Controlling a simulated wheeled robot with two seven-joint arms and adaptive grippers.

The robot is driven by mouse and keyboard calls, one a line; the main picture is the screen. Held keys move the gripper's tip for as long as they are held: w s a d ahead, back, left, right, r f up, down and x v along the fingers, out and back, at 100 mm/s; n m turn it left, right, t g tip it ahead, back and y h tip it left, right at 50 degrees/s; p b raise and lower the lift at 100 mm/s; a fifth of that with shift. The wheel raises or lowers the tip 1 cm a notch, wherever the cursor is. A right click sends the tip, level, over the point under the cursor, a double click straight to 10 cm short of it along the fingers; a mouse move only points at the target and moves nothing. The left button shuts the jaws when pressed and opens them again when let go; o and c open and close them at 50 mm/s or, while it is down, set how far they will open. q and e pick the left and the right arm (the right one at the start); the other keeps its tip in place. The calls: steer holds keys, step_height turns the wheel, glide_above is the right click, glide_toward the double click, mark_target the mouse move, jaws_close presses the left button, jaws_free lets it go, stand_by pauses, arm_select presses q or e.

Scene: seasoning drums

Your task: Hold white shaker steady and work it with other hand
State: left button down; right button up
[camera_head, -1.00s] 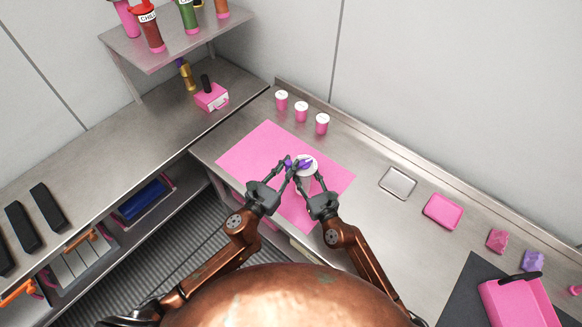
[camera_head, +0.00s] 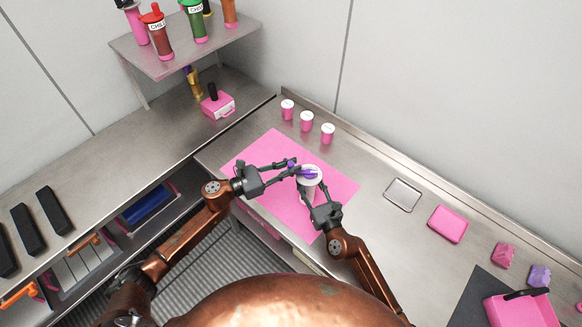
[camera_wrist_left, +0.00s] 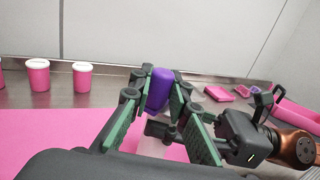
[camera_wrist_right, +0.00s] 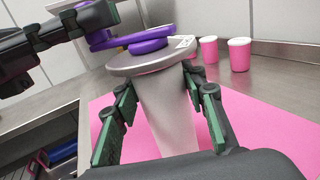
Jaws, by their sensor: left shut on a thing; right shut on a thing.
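The white shaker (camera_wrist_right: 165,110) is a pale tapered cylinder with a wide round lid and a purple crank (camera_wrist_right: 132,38) on top. It stands upright over the pink mat (camera_head: 258,165). My right gripper (camera_head: 311,192) is shut on the shaker's body, one finger on each side, in the right wrist view. My left gripper (camera_head: 292,169) comes in from the left above the lid. It is shut on the crank's purple knob (camera_wrist_left: 158,90), seen between its fingers in the left wrist view. The shaker's base is hidden.
Several pink cups with white lids, one of them a pink cup (camera_head: 328,133), stand behind the mat. A metal tray (camera_head: 403,194) and a pink block (camera_head: 448,223) lie to the right. A shelf (camera_head: 180,55) with bottles is at upper left.

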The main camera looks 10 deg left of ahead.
steer(key=shift+s+a, duration=0.1)
arm_select(q)
steer(key=c, duration=1.8)
jaws_free()
steer(key=v, duration=1.2)
arm_select(e)
steer(key=o, duration=1.4)
